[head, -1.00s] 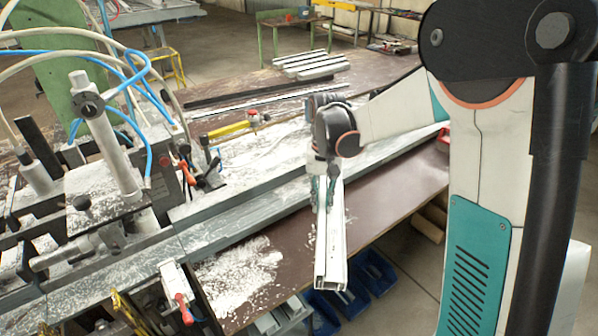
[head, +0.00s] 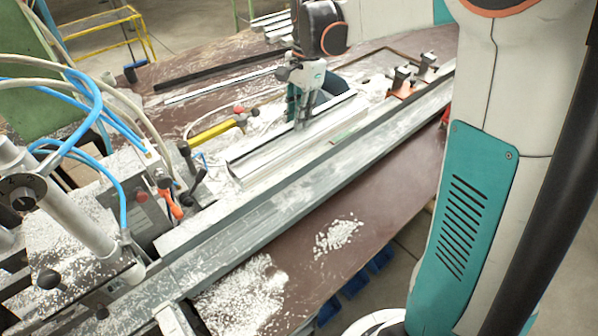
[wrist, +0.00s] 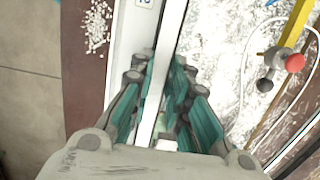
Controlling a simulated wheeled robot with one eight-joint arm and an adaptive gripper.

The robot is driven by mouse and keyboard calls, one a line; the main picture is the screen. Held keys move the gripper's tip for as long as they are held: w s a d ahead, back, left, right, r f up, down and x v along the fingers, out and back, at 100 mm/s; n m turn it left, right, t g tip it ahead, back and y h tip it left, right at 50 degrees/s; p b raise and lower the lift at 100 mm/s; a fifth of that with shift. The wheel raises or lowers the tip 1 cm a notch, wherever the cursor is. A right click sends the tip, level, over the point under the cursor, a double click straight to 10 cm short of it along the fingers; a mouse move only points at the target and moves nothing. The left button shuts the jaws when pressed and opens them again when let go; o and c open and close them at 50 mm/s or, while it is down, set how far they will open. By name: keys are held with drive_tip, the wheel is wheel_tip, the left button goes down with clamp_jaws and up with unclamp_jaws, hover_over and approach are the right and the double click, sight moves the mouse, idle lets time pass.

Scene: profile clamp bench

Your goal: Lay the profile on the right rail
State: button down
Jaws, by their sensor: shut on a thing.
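The profile (head: 268,158) is a long white bar. My gripper (head: 303,112) is shut on it, with its fingers pointing down. In the head view the profile runs about parallel to the long grey rail (head: 300,180) and appears just behind it. I cannot tell its exact height or whether it touches anything below. In the wrist view the profile (wrist: 172,40) passes as a pale strip between the teal fingers of my gripper (wrist: 160,90). The light rail (wrist: 123,60), with a small number label, lies left of it there. The profile's middle is hidden by my fingers.
A clamp machine (head: 75,215) with a post, blue hoses and levers stands at the left. A yellow-handled tool (head: 212,131) lies behind the profile. Small clamps (head: 402,80) stand at the far right of the rail. White chips (head: 338,237) lie on the brown bench in front.

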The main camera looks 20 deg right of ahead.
wheel_tip(320, 180, down, 19)
drive_tip(key=b, duration=0.3)
drive_tip(key=shift+r+b, duration=0.15)
drive_tip(key=shift+b, duration=0.2)
drive_tip(key=shift+s, duration=0.1)
drive_tip(key=shift+f+b, duration=0.35)
drive_tip(key=shift+f, duration=0.2)
drive_tip(key=c, duration=1.6)
unclamp_jaws()
drive_tip(key=shift+o, duration=0.3)
